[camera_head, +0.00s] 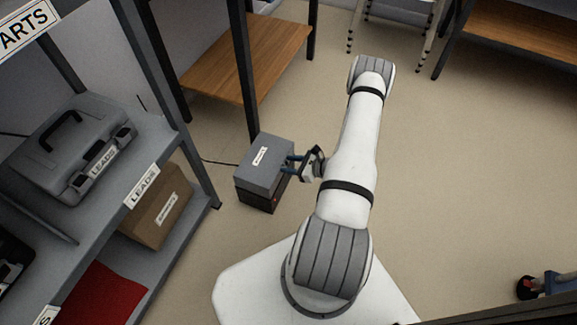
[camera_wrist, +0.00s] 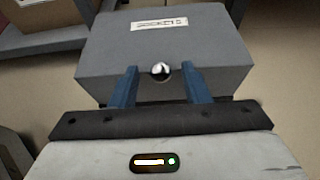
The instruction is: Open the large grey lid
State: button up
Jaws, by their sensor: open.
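The large grey lid (camera_head: 262,160) tops a dark box (camera_head: 257,195) standing on the floor left of my arm. The lid looks closed and carries a white label. In the wrist view the lid (camera_wrist: 165,45) fills the upper middle, with a round shiny knob (camera_wrist: 160,71) on its near face. My gripper (camera_head: 287,161) is at the lid's right side. Its two blue fingers (camera_wrist: 160,80) are open, one on each side of the knob, with gaps between. Whether the fingertips touch the lid's face I cannot tell.
A grey shelf (camera_head: 165,150) with a grey case (camera_head: 75,145) and a cardboard box (camera_head: 155,212) stands at the left. A wooden-topped table (camera_head: 250,55) is behind the lidded box. A dark cable (camera_head: 218,162) runs to the box. The floor (camera_head: 450,180) on the right is mostly clear.

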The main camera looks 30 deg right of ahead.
grip_shut()
dwell(0.4)
